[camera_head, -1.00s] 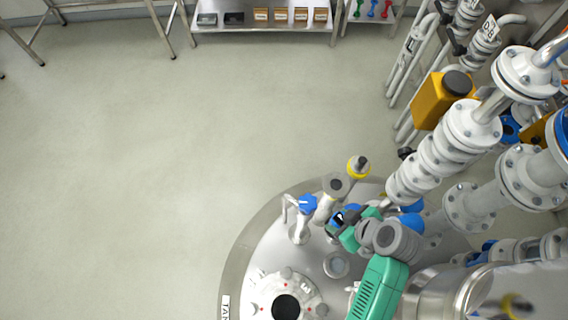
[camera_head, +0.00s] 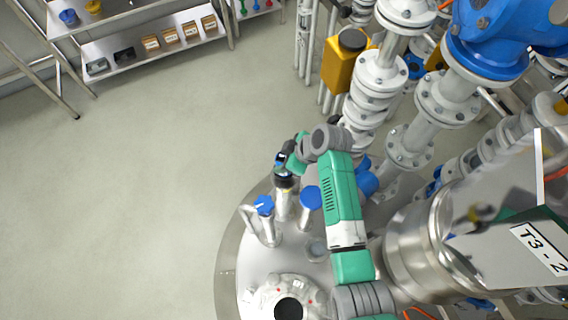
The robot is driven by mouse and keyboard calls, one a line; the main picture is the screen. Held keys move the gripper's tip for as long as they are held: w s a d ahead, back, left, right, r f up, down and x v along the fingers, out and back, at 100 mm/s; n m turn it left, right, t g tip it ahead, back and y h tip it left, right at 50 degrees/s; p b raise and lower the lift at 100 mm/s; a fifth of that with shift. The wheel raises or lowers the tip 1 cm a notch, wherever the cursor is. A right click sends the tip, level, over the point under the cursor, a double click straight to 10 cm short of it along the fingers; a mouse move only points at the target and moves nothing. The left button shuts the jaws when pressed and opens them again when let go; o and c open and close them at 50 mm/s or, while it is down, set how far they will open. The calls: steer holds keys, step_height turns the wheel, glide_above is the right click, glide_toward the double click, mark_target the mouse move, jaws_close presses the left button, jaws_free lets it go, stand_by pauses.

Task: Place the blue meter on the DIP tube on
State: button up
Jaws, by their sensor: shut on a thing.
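My gripper (camera_head: 283,172) is at the end of my green and grey arm, above the far side of the steel tank lid. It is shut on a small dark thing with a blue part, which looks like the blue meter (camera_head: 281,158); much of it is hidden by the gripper. Directly below in the picture, a pale upright tube (camera_head: 283,208), apparently the DIP tube, rises from the lid. The gripper overlaps its top, and I cannot tell whether they touch.
White flanged pipes (camera_head: 381,75) and a yellow container (camera_head: 342,62) crowd the right. A steel shelf (camera_head: 150,52) stands at the back. Open floor lies left.

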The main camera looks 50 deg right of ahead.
steer(key=shift+f+b, duration=0.4)
steer(key=shift+f, duration=1.5)
steer(key=o, duration=1.1)
steer(key=shift+o, duration=0.2)
steer(key=shift+s+r+p, duration=0.1)
steer(key=shift+r+p, duration=0.2)
steer(key=shift+r, duration=0.1)
steer(key=p+v, duration=0.1)
steer(key=v, duration=1)
steer(key=shift+s+r+p, duration=0.15)
steer(key=shift+p, duration=0.15)
